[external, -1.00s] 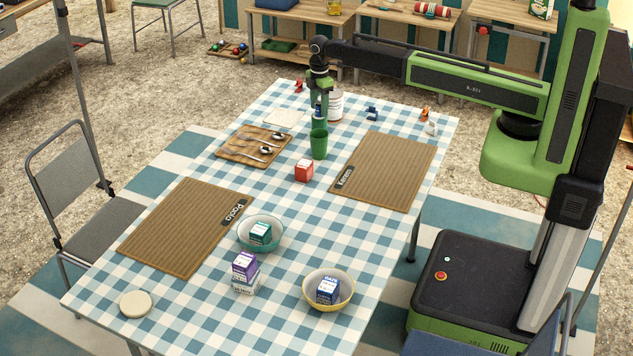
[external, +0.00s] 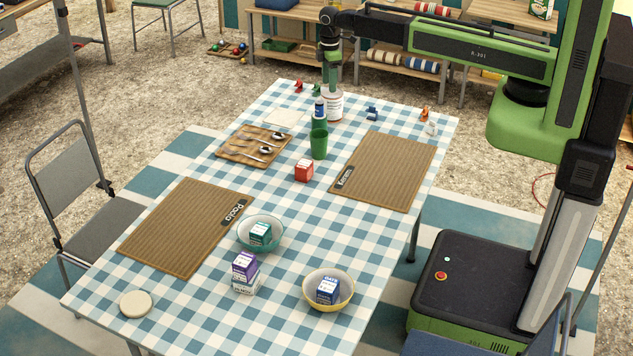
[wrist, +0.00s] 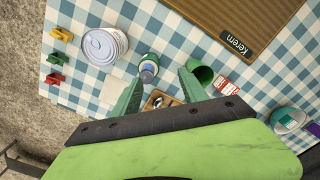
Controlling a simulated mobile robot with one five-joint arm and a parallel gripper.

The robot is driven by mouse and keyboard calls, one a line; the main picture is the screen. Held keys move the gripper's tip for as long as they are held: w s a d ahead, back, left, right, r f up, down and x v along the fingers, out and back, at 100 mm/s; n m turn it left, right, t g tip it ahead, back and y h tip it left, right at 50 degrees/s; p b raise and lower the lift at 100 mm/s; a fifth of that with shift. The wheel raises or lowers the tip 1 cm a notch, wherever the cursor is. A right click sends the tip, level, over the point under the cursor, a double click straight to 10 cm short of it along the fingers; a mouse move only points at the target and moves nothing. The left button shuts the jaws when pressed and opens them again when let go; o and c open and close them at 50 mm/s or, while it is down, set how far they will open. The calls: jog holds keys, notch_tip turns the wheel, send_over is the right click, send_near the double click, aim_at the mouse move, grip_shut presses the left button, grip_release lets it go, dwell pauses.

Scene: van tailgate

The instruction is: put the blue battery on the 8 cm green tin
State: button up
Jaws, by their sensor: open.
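The blue battery (external: 320,107) stands upright on top of the green tin (external: 318,123) in the external view. The tin's lower part is hidden behind a green cup. In the wrist view the battery (wrist: 148,72) is seen from above, with the tin's green rim (wrist: 149,58) around it. My gripper (external: 332,86) is raised above and slightly right of the battery, apart from it. In the wrist view my gripper (wrist: 160,76) has its fingers spread and nothing held between them.
The green cup (external: 319,146) stands just in front of the tin. A white can (external: 335,104) stands close behind it. A red box (external: 304,170), a cutlery board (external: 228,152) and ribbed mats (external: 385,172) are nearby. Boxes and bowls occupy the table's near part.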

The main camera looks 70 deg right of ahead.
jog(key=s+a+m, duration=0.3)
jog(key=s+m, duration=0.5)
jog(key=s, duration=0.6)
jog(key=shift+s+m, duration=0.2)
jog(key=shift+m, duration=0.1)
